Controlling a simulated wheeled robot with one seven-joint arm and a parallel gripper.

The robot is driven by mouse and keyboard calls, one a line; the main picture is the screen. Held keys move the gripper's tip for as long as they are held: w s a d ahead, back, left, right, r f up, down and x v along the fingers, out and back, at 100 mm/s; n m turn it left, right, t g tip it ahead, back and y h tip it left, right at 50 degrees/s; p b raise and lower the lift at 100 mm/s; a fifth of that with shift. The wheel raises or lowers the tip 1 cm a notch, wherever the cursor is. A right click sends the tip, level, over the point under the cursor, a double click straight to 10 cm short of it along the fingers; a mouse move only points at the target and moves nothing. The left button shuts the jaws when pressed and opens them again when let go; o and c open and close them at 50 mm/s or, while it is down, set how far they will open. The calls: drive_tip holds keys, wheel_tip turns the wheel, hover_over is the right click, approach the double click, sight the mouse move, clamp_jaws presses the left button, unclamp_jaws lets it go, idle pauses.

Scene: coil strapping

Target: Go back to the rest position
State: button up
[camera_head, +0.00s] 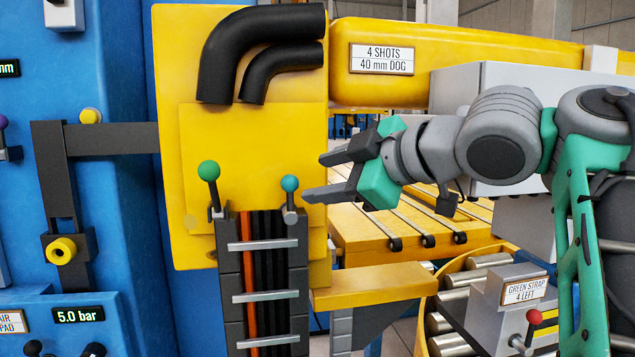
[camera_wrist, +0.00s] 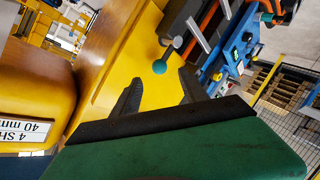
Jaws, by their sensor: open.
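My gripper (camera_head: 318,175) is in the middle of the head view, pointing left, with its two dark fingers spread apart and nothing between them. In the wrist view my gripper (camera_wrist: 160,92) shows two dark fingers apart, in front of the yellow panel (camera_wrist: 128,65).
A second green-knobbed lever (camera_head: 209,172) stands left of the first, above the dark strap guide (camera_head: 232,275). Black hoses (camera_head: 235,50) curve above. A yellow ledge (camera_head: 375,285) juts out below my gripper. A grey box labelled "GREEN STRAP 4 LEFT" (camera_head: 500,310) is at lower right.

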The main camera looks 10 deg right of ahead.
wheel_tip(320, 180, down, 23)
drive_tip(key=w+d+m+g+h+b, duration=0.1)
drive_tip(key=w+d+m+h+b, duration=0.2)
drive_tip(key=m, duration=0.7)
drive_tip(key=s+d+f+m+g+h, duration=0.1)
drive_tip(key=s+f+m+g, duration=0.1)
drive_tip(key=s+f, duration=0.3)
drive_tip(key=s+d+f+m+g+h, duration=0.1)
drive_tip(key=s+f, duration=0.4)
drive_tip(key=f, duration=0.7)
drive_tip(key=s+d+f+m+g+h+b, duration=0.1)
drive_tip(key=s+f+m+g+h, duration=0.2)
drive_tip(key=f, duration=0.6)
drive_tip(key=shift+s+d, duration=0.15)
drive_tip(key=shift+s, duration=0.8)
drive_tip(key=shift+c, duration=0.4)
